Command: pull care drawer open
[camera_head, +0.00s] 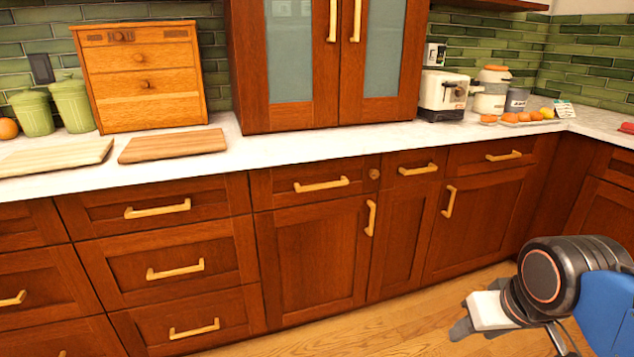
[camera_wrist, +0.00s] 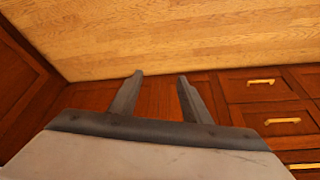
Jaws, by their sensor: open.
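Several wooden drawers with pale bar handles line the base cabinets, and all look shut. No readable label tells which is the care drawer. One drawer (camera_head: 290,185) under the glass cabinet has a small round fitting (camera_head: 374,174) at its right. Left of it is a stack with an upper drawer (camera_head: 105,213), a middle drawer (camera_head: 120,268) and a lower drawer (camera_head: 140,322). My gripper (camera_head: 463,322) is low at the right, in front of the cabinets and apart from all handles. In the wrist view its two fingers (camera_wrist: 160,76) are spread and empty.
The wooden floor (camera_head: 400,310) before the cabinets is clear. The counter (camera_head: 290,150) holds cutting boards (camera_head: 172,146), green canisters (camera_head: 70,104), a wooden drawer box (camera_head: 145,80) and a toaster (camera_head: 443,95). Cabinets (camera_head: 608,190) turn the corner at the right.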

